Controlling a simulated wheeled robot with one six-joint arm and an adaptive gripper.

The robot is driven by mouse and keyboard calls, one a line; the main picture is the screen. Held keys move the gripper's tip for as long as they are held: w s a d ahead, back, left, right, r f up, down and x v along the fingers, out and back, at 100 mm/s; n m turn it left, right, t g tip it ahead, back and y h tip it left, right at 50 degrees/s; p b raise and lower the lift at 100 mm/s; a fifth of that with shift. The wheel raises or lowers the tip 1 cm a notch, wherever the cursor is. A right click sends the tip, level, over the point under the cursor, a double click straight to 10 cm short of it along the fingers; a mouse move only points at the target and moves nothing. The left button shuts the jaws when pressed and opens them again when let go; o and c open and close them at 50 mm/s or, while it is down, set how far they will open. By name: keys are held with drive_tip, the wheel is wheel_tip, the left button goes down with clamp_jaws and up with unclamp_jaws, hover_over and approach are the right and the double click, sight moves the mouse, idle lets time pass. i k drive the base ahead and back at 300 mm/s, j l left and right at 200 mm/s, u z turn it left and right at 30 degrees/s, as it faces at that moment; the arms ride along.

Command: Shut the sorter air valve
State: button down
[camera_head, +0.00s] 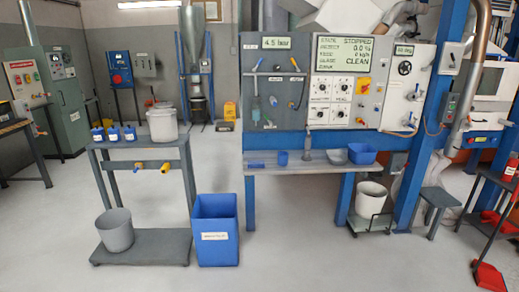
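The sorter panel (310,118) stands in the middle of the head view, above a grey bench. Its left section has a display (275,43) reading 4.5 bar. Below that display are a small slanted lever (257,64) and another fitting (295,64), with small labels. The labels are too small to read, so I cannot tell for certain which one is the sorter air valve or how it is set. The larger display (345,50) reads STOPPED and CLEAN. My gripper is not in view.
The bench (262,165) under the panel holds a blue tray (362,154) and small containers. A blue bin (215,230) stands on the floor in front and left. A table (120,143) with yellow-handled fittings is at left. A stool (440,197) is at right. The central front floor is clear.

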sight(258, 64)
drive_tip(key=i, duration=1.5)
drive_tip(key=i+l+u, duration=0.1)
drive_tip(key=i, duration=1.45)
